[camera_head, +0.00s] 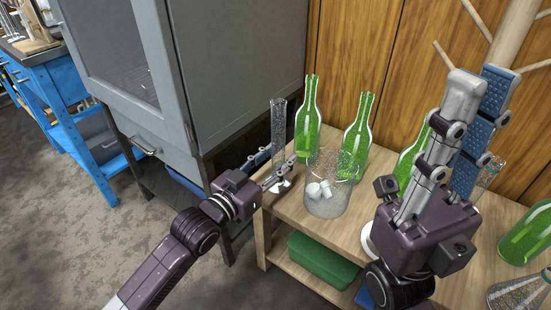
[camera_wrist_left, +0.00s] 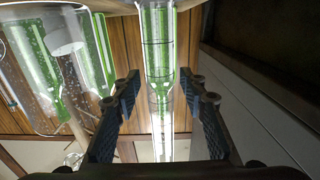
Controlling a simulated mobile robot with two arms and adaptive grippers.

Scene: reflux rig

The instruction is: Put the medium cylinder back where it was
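A clear, narrow graduated cylinder (camera_head: 278,122) stands upright at the left end of the wooden bench, by the grey cabinet. My left gripper (camera_head: 276,172) is at its lower part. In the left wrist view the cylinder (camera_wrist_left: 157,80) shows between the two spread fingers of the left gripper (camera_wrist_left: 162,90), with gaps visible beside it. The fingers do not appear closed on it. My right gripper (camera_head: 480,85) is raised over the bench at the right. Its fingers look apart, with nothing visible between them.
A glass beaker (camera_head: 326,203) holding white pieces stands just right of the cylinder. Green bottles (camera_head: 307,125) stand behind it, and another (camera_head: 526,236) is at the right. The grey cabinet (camera_head: 240,80) is close on the left. A green box (camera_head: 322,262) sits on the lower shelf.

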